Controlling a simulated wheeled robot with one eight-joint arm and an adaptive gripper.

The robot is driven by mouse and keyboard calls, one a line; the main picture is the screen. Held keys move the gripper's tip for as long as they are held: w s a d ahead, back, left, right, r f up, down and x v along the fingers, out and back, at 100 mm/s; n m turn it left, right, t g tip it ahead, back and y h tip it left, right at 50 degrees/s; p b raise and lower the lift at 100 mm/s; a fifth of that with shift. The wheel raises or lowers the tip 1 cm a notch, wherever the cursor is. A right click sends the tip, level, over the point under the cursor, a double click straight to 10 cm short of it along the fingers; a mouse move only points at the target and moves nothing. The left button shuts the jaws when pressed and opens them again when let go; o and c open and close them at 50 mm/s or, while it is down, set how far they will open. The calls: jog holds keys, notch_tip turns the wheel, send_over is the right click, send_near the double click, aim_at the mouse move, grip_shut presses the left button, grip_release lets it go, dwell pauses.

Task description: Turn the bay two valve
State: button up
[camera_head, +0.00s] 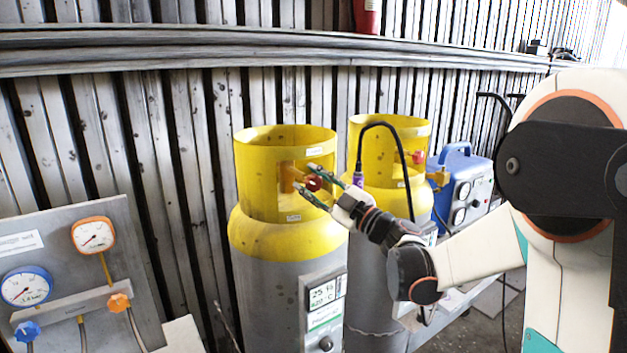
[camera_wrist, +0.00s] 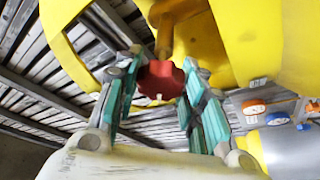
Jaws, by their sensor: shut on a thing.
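The near gas cylinder (camera_head: 285,240) has a yellow top with a collar, and a red valve knob (camera_head: 314,184) shows in the collar opening. My gripper (camera_head: 305,179) reaches in from the right, with its green-padded fingers at that opening. In the wrist view the red knob (camera_wrist: 161,80) is between the fingers of my gripper (camera_wrist: 164,72), on the end of a brass stem (camera_wrist: 164,35). My gripper is shut on the knob. A second yellow-topped cylinder (camera_head: 408,201) stands behind to the right, with its own red knob (camera_head: 418,157). I cannot read which bay is which.
A gauge panel (camera_head: 75,225) with orange and blue dials and knobs stands at the left. A display box (camera_head: 325,308) is on the near cylinder's front. A black hose (camera_head: 380,125) arches by the second cylinder. A blue machine (camera_head: 462,185) stands at the right.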

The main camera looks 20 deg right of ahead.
jog(key=n+g+p, duration=0.1)
jog(key=n, duration=0.2)
jog(key=n+g+p, duration=0.1)
jog(key=n, duration=0.2)
jog(key=shift+r+g+y, duration=0.1)
jog(key=shift+g+y, duration=0.2)
jog(key=shift+g, duration=0.1)
jog(key=shift+n+g+h+p, duration=0.2)
jog(key=shift+n+g+p, duration=0.3)
jog(key=shift+n, duration=0.7)
jog(key=shift+n+g+h+p, duration=0.25)
jog(key=shift+n+p, duration=0.45)
jog(key=shift+n, duration=0.5)
jog(key=shift+f, duration=0.2)
jog(key=o, duration=1.1)
jog(key=shift+a, duration=0.1)
jog(key=v, duration=1.2)
jog(key=shift+s, duration=0.1)
